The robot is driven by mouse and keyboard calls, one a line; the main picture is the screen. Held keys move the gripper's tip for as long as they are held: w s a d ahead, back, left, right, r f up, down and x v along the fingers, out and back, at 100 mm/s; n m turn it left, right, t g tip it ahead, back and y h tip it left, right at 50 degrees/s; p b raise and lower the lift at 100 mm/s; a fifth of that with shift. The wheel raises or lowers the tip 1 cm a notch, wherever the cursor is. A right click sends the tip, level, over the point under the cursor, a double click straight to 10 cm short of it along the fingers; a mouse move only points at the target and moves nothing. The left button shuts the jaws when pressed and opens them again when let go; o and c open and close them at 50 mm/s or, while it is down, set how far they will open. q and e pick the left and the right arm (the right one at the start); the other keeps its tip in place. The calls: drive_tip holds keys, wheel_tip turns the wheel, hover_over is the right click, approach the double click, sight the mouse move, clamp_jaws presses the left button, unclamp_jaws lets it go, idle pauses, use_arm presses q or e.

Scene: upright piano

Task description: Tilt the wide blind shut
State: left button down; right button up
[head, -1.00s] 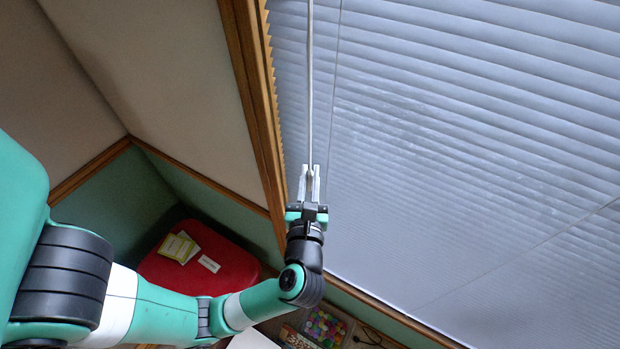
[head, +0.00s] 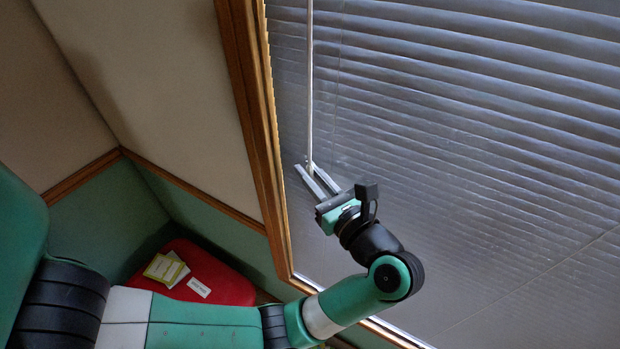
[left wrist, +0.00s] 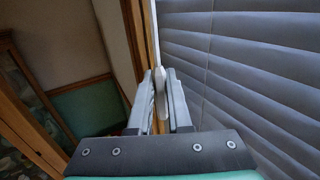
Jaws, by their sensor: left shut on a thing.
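The wide blind (head: 450,130) fills the right of the head view, its slats close together and grey. It also shows in the left wrist view (left wrist: 250,75). A thin pale tilt wand (head: 310,80) hangs down in front of the blind near its left edge. My left gripper (head: 309,168) is shut on the wand's lower end. In the left wrist view the wand (left wrist: 159,80) stands between the two fingers (left wrist: 160,90). My right gripper is not in view.
A wooden window frame (head: 252,100) runs along the blind's left side, close to my left gripper. A red stool or box (head: 225,268) with papers (head: 168,268) on it stands in the lower left corner by the green wall.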

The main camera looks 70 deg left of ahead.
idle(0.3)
use_arm(q)
drive_tip(key=c, duration=0.8)
unclamp_jaws()
drive_tip(key=shift+c, duration=0.2)
drive_tip(key=b+v, duration=0.3)
drive_tip(key=v, duration=0.8)
drive_tip(key=shift+d, duration=0.25)
